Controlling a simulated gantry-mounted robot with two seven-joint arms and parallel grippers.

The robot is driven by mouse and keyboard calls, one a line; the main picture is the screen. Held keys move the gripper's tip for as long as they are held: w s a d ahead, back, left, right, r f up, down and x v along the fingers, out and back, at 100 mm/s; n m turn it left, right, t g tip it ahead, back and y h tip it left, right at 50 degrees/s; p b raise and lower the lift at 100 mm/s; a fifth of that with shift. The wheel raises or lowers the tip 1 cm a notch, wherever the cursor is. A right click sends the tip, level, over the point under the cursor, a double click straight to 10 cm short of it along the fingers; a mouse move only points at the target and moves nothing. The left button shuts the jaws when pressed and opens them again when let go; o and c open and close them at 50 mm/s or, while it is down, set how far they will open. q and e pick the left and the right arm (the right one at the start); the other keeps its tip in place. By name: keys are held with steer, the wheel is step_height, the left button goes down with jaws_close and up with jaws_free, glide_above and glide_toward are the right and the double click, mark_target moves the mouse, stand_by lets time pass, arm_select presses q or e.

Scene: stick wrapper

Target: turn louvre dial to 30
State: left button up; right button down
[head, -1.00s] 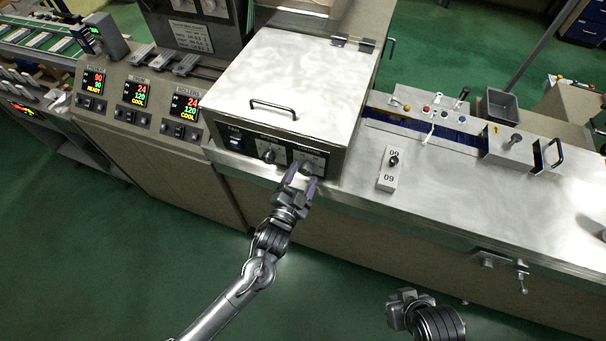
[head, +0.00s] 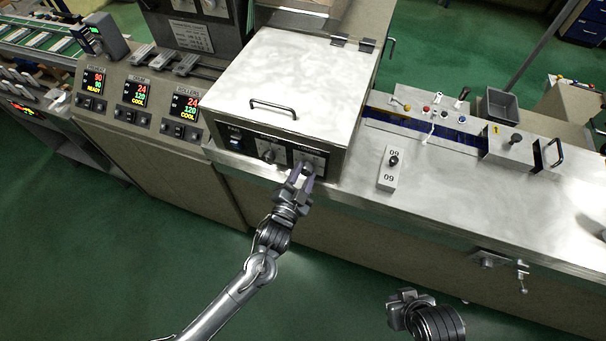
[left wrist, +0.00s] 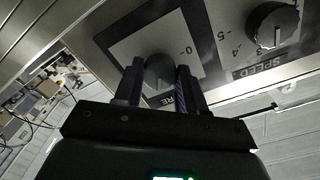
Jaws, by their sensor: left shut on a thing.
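The louvre dial (left wrist: 158,72) is a round dark grey knob on a pale plate of the front panel. A "0" mark shows beside it, and the label "RE" is partly covered by my gripper. My left gripper (left wrist: 157,84) is shut on this knob, one finger on each side. In the head view my left gripper (head: 301,172) reaches up to the right-hand knob on the box front. The knob's pointer and most of its scale are hidden, so its setting cannot be read. My right gripper (head: 400,306) hangs low, away from the counter; its jaws are unclear.
The speed dial (left wrist: 273,25) is close beside the louvre dial. The steel box (head: 285,80) has a black lid handle (head: 273,108). A small switch plate marked "09" (head: 389,170) stands on the counter to the right. Open floor lies in front of the counter.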

arm_select(q)
steer(key=n, duration=0.6)
steer(key=n+p, duration=0.1)
steer(key=n, duration=0.4)
steer(key=shift+n, duration=0.3)
stand_by(0.4)
steer(key=o, duration=1.1)
steer(key=shift+c, duration=0.2)
steer(key=shift+s, duration=0.1)
steer(key=v, duration=1)
steer(key=shift+s+f, duration=0.15)
steer(key=shift+s, duration=0.2)
